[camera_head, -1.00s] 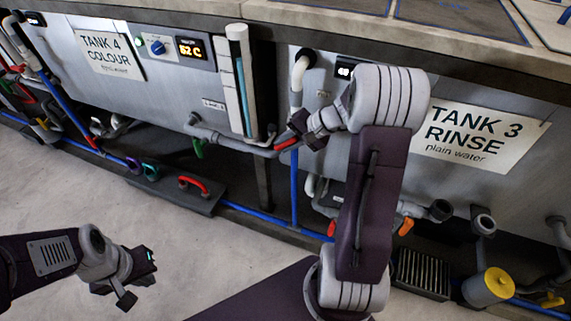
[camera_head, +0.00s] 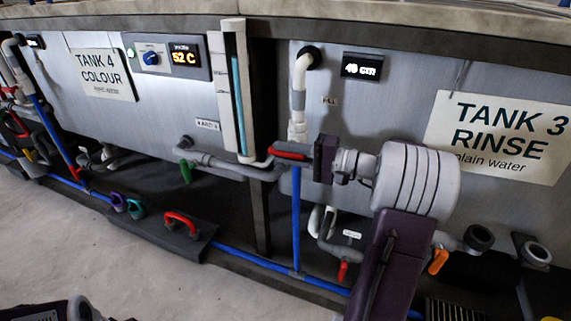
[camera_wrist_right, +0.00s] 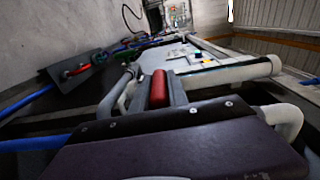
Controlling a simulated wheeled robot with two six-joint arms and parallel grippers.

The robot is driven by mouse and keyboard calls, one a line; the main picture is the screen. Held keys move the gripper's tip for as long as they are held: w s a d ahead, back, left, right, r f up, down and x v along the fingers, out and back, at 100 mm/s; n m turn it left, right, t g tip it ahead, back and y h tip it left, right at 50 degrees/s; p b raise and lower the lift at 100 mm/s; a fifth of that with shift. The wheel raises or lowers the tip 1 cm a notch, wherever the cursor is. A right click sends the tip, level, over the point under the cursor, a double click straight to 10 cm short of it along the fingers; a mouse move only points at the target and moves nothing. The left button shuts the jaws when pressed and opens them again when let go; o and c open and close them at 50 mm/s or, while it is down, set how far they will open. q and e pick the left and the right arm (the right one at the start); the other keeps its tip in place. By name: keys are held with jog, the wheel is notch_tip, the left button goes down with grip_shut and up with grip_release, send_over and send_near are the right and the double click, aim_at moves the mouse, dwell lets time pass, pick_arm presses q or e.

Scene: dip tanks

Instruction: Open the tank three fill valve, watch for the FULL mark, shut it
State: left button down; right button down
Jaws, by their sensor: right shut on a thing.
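The tank three fill valve's red lever (camera_head: 290,150) lies roughly level across the foot of the white fill pipe (camera_head: 298,95), beside a FILL tag (camera_head: 330,100). My right gripper (camera_head: 308,154) is shut on this lever. In the right wrist view the red grip (camera_wrist_right: 158,88) sits between its fingers (camera_wrist_right: 160,92). The tank three display (camera_head: 362,67) appears to read 48 cm. A FULL mark cannot be made out. My left arm (camera_head: 80,308) shows at the bottom left edge, its fingers cut off by the frame.
A sight tube (camera_head: 236,95) with a blue column stands left of the fill pipe. The TANK 3 RINSE sign (camera_head: 498,135) is at right. Other handles are near: green (camera_head: 185,171), red below (camera_head: 343,271), orange (camera_head: 438,262). The floor (camera_head: 60,235) at left is clear.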

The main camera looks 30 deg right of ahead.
jog(key=shift+f+y+b, duration=0.1)
jog(key=shift+y+b, duration=0.2)
jog(key=shift+b, duration=0.05)
jog(key=shift+a, duration=0.1)
jog(key=c, duration=1.3)
grip_release()
